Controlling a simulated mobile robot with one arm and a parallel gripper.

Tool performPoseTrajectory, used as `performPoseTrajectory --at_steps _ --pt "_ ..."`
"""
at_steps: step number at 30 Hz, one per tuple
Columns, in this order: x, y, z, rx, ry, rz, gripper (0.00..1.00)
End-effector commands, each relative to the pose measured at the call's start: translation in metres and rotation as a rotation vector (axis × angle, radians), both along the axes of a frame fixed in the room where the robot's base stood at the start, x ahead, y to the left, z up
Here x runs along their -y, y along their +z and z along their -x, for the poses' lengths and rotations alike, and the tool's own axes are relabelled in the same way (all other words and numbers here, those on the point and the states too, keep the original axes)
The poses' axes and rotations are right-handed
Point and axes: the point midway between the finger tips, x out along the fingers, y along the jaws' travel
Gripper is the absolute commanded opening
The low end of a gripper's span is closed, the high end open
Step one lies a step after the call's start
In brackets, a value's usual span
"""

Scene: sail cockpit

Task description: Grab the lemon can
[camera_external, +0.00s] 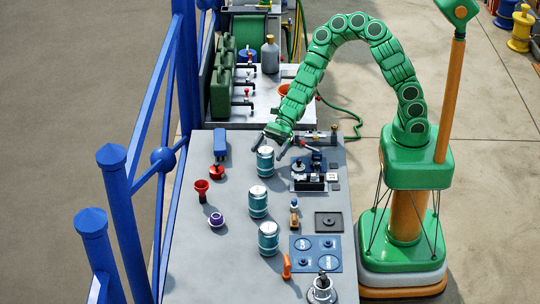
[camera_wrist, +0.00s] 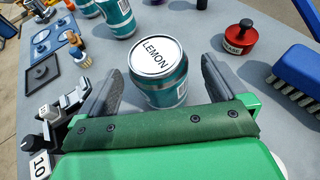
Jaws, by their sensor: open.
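The lemon can (camera_wrist: 158,72) is teal with a white lid that reads "LEMON". It stands upright on the grey table between the two dark fingers of my gripper (camera_wrist: 165,85), which are apart and on either side of it. In the external view the same can (camera_external: 265,161) is the farthest of three alike cans, and my gripper (camera_external: 277,142) is right at it, with the fingers spread. I cannot tell whether either finger touches the can.
Two more teal cans (camera_external: 258,202) (camera_external: 268,239) stand nearer on the table (camera_external: 200,262). A red pot (camera_wrist: 239,37) and a blue brush (camera_wrist: 300,78) lie to the right in the wrist view. A blue railing (camera_external: 125,205) runs along the table's left side.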

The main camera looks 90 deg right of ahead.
Motion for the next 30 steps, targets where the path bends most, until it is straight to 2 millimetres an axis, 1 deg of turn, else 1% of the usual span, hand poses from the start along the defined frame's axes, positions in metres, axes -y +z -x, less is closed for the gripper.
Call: performPoseTrajectory --at_steps 7,12,18,24,25,26,30 --pt "-0.021 -0.011 -0.009 0.0 0.004 0.001 0.99" --pt "-0.031 -0.016 -0.015 0.0 0.004 0.0 0.99" --pt "-0.036 -0.018 -0.019 0.0 0.002 0.0 0.99" --pt "-0.036 -0.018 -0.019 0.0 0.001 0.0 0.99" --pt "-0.036 -0.018 -0.019 0.0 0.001 0.0 0.98" --pt "-0.036 -0.018 -0.019 0.0 0.001 0.0 0.93" --pt "-0.036 -0.018 -0.019 0.0 0.001 0.0 0.72"
